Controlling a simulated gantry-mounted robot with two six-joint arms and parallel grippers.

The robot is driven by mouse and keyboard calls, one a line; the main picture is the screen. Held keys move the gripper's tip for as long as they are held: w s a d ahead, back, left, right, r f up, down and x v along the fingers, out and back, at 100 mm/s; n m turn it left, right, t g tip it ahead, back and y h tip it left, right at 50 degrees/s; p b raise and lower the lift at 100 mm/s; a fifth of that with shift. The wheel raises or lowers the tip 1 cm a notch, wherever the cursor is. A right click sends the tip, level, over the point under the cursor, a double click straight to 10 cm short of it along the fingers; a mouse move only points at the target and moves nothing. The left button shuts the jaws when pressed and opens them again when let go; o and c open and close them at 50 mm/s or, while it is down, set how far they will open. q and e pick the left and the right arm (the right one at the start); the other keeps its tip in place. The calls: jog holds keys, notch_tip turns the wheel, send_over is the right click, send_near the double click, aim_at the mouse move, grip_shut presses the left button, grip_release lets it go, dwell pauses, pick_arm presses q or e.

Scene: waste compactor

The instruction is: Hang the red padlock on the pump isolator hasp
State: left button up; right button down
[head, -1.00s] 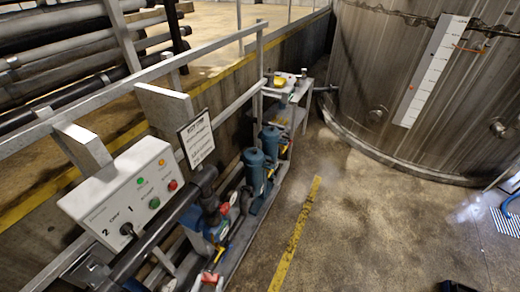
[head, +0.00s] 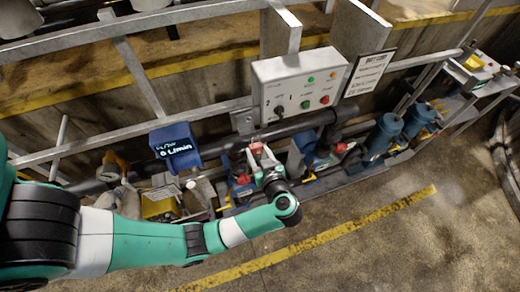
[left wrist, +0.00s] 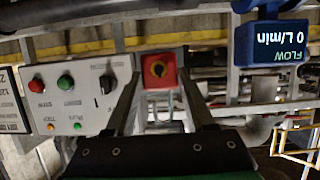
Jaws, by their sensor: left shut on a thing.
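My left gripper (head: 264,162) is in the middle of the head view, just below the control box. In the left wrist view its two fingers (left wrist: 161,90) close on a red block with a dark round centre ringed in yellow, which I take to be the red padlock (left wrist: 161,61). Its red also shows at the fingertips in the head view (head: 256,148). I cannot clearly pick out the hasp. My right gripper is not in view.
A blue flow meter (head: 176,146) stands left of the gripper. A dark pipe (head: 225,138) runs behind it. Blue pumps (head: 384,134) and red-handled valves stand to the right. Grey rails (head: 150,20) cross above. Open floor with a yellow line (head: 320,237) lies in front.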

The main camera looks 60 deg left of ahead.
pick_arm(q)
jog(key=shift+s, duration=0.15)
jog(key=shift+r, duration=0.1)
jog(key=shift+r+p, duration=0.2)
jog(key=shift+p, duration=0.5)
jog(key=p, duration=0.2)
send_near(245, 124)
jog(key=shift+a+f, duration=0.7)
jog(key=shift+f, duration=0.2)
jog(key=shift+w+a, duration=0.15)
jog(key=shift+w, duration=0.05)
jog(key=shift+w+a, duration=0.15)
jog(key=shift+a, duration=0.85)
jog(key=shift+w+a, duration=0.1)
jog(key=shift+a, duration=0.95)
jog(key=shift+f, duration=0.25)
dwell(0.4)
